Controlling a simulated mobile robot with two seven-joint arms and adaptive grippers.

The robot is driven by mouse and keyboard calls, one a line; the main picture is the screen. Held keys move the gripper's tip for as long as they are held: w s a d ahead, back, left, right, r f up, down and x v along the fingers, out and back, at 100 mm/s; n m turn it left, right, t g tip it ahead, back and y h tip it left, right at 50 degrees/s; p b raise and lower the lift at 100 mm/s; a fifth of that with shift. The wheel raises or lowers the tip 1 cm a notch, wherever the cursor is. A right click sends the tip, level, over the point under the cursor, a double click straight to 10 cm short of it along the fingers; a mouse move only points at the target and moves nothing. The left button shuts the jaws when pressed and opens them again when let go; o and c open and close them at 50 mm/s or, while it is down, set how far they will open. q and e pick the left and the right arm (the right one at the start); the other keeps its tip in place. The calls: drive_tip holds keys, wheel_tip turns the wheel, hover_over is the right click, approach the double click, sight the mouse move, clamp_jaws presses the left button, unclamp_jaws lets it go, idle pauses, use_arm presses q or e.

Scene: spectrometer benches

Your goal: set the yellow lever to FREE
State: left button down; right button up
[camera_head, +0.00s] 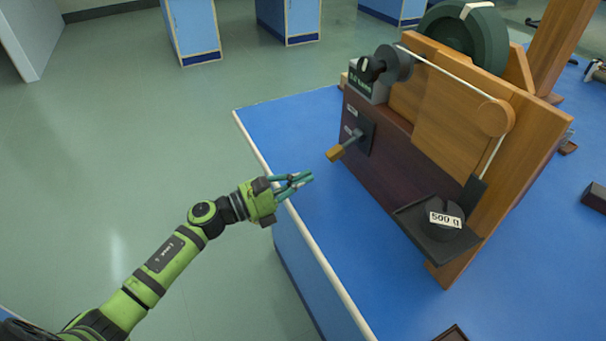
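The yellow lever (336,153) is a short yellow block on a grey rod. It sticks out from a dark plate (367,134) on the dark red-brown side of the wooden apparatus and points down and to the left. Small labels beside the plate are too small to read. My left gripper (306,177) is over the near-left edge of the blue bench, a little to the left of and below the lever in the picture, and apart from it. Its teal fingers hold nothing, and their gap is too small to judge. My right gripper is out of view.
The apparatus carries a green wheel (470,37), a cord over a wooden pulley (495,118), and a black pan (422,226) with a 500 g weight (446,217). The blue bench top (270,125) is clear left of the apparatus. A dark block (594,197) lies at right.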

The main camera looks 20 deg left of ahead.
sight(345, 146)
use_arm(q)
drive_tip(key=p+x, duration=0.1)
drive_tip(key=x, duration=0.5)
drive_tip(key=shift+w+r, duration=0.1)
drive_tip(key=shift+w+d, duration=0.4)
drive_tip(key=shift+d, duration=0.05)
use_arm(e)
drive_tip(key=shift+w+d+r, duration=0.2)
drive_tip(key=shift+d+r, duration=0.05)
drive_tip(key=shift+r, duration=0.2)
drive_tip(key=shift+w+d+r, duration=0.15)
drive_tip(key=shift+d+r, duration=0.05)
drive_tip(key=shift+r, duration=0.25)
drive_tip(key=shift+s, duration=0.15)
